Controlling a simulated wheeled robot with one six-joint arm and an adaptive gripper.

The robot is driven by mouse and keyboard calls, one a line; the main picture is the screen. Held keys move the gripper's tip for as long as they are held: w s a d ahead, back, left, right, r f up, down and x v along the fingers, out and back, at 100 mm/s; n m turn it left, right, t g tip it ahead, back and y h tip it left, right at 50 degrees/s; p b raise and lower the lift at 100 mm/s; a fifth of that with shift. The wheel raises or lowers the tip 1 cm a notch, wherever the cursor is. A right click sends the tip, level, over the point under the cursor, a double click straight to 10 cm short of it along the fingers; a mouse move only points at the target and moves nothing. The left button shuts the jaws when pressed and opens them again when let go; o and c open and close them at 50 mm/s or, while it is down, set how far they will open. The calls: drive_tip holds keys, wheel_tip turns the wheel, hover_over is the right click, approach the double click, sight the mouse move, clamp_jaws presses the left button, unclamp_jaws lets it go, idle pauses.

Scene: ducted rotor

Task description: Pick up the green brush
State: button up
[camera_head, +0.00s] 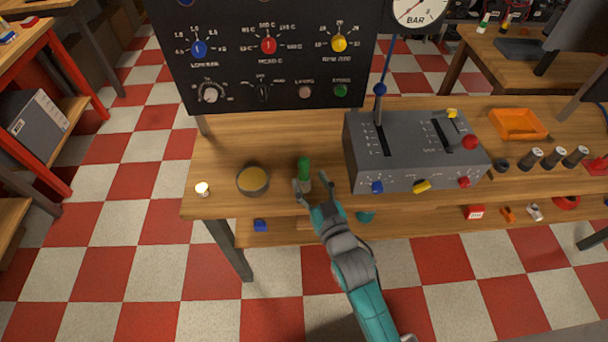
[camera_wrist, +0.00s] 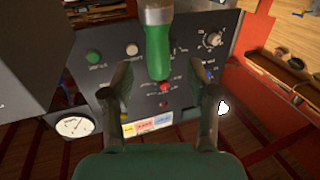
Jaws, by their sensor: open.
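The green brush (camera_head: 304,167) stands about upright near the front of the wooden workbench, with its green handle up and a pale part below it. In the wrist view its green handle (camera_wrist: 157,50) and metal collar show at the top centre, and the bristles are out of sight. My gripper (camera_head: 310,184) is open and close to the brush, on its near side. In the wrist view my two fingers (camera_wrist: 167,75) stand to either side of the handle's line, with a gap on both sides. I cannot tell how deep the handle sits between them.
A grey lever box (camera_head: 415,150) stands close on the right. A black dial panel (camera_head: 270,60) rises behind. An orange tray (camera_head: 518,124) is farther right. A lower shelf (camera_head: 400,228) holds small parts.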

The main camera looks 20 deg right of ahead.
sight(306, 171)
drive_tip(key=shift+w+d+r, duration=0.1)
drive_tip(key=shift+w, duration=1.25)
drive_tip(key=shift+w+r, duration=0.1)
drive_tip(key=shift+w, duration=1.25)
clamp_jaws()
